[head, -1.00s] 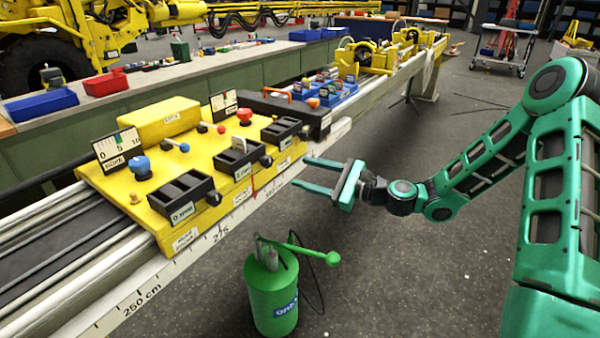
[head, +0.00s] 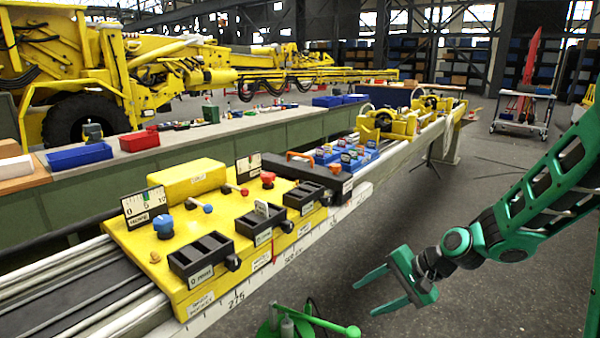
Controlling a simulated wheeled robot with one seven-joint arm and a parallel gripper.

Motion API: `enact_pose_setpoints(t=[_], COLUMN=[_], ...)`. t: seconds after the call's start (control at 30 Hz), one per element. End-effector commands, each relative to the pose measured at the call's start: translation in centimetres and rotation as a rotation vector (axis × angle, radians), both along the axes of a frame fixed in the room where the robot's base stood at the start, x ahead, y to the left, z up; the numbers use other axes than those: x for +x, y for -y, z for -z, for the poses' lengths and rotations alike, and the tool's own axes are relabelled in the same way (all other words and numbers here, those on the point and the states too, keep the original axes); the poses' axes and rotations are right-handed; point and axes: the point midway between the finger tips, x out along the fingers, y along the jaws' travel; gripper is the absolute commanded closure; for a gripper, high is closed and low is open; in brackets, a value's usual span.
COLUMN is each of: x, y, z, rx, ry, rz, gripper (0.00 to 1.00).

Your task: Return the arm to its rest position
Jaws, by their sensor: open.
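My gripper (head: 392,292) is open and empty at the lower right of the head view. Its green fingers point left, toward the yellow control panel (head: 160,254), and stay apart from it. My green arm comes in from the right edge, bent, with the gripper hanging low over the floor. The yellow panel sits on a long rail with a ruler edge and carries black trays, levers, a blue knob and a red knob.
A green canister with a lever (head: 290,326) is cut off by the bottom edge, left of my gripper. The long rail (head: 400,145) runs to the back. Grey floor (head: 470,300) is clear on the right. A wheeled cart (head: 521,112) stands far back.

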Motion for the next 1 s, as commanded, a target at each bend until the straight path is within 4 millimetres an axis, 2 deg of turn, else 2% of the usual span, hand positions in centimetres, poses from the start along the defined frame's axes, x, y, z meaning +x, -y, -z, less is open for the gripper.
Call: enact_pose_setpoints(t=[0.1,0.27,0.5,0.73,0.9,1.0], x=[-2.4,-6.1,-13.0,-21.1,-26.0,-27.8], y=[4.0,9.5,16.6,20.9,22.3,22.5], z=[-0.6,-2.1,-5.7,-9.2,-10.7,-11.1], rx=[-0.175,-0.373,-0.584,-0.673,-0.675,-0.668], ry=[0.01,-0.01,-0.078,-0.16,-0.208,-0.222], rz=[-0.064,-0.129,-0.187,-0.211,-0.218,-0.22], gripper=[0.49,0.49,0.49,0.49,0.49,0.49])
